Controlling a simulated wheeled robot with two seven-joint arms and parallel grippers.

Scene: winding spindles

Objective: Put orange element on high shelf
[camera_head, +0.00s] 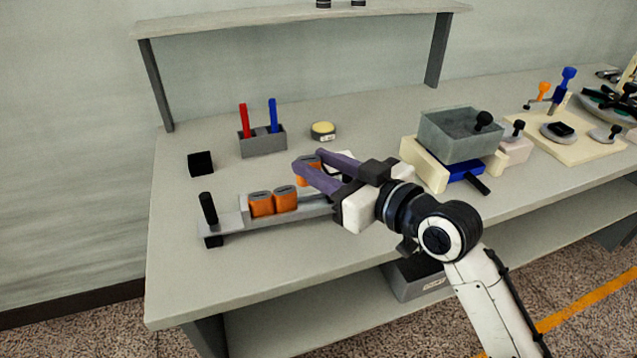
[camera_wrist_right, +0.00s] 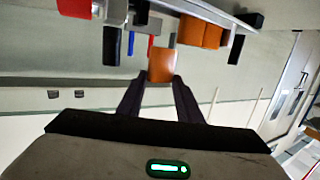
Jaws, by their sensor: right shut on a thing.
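An orange element (camera_wrist_right: 162,66) is between the fingertips of my right gripper (camera_head: 308,165), which is shut on it. In the head view this element (camera_head: 303,178) is partly covered by the purple fingers, above the table near the grey fixture. Two more orange elements (camera_head: 261,204) (camera_head: 285,198) sit side by side in the grey fixture (camera_head: 238,224), to the left of and below my gripper in the picture. The high shelf (camera_head: 250,21) runs along the back of the table, well above and behind my gripper. My left gripper is not in view.
A grey holder (camera_head: 263,144) with a red and a blue stick stands behind my gripper, beside a yellow round piece (camera_head: 323,130). A black cube (camera_head: 200,163) is at left. A grey bin (camera_head: 455,135) stands to the right. Small dark objects (camera_head: 323,4) stand on the shelf; its left part looks clear.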

